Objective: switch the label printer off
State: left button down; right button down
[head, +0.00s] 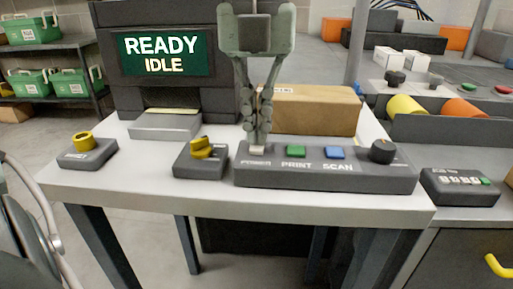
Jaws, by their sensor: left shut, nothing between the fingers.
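The label printer (120,85) is a dark machine at the back left of the white table, and its green screen (162,53) reads READY IDLE. A dark control panel (330,175) at the table's front carries the label POWER (256,162), a green PRINT button (296,151), a blue SCAN button (335,153) and a dark knob (382,151). My left gripper (256,146) reaches down from above with its fingers shut and empty. Its tips are at the light POWER switch and mostly cover it; I cannot tell whether they touch. My right gripper is out of view.
A cardboard box (315,110) lies behind the panel. Small boxes with a yellow button (82,142) and a yellow knob (201,148) stand to the left. Another control box (460,187) and yellow and orange rolls (405,106) are at the right.

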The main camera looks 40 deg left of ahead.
pick_arm(q)
jog(key=shift+f, duration=0.15)
jog(key=shift+r+p, duration=2.25)
jog(key=shift+r, duration=1.3)
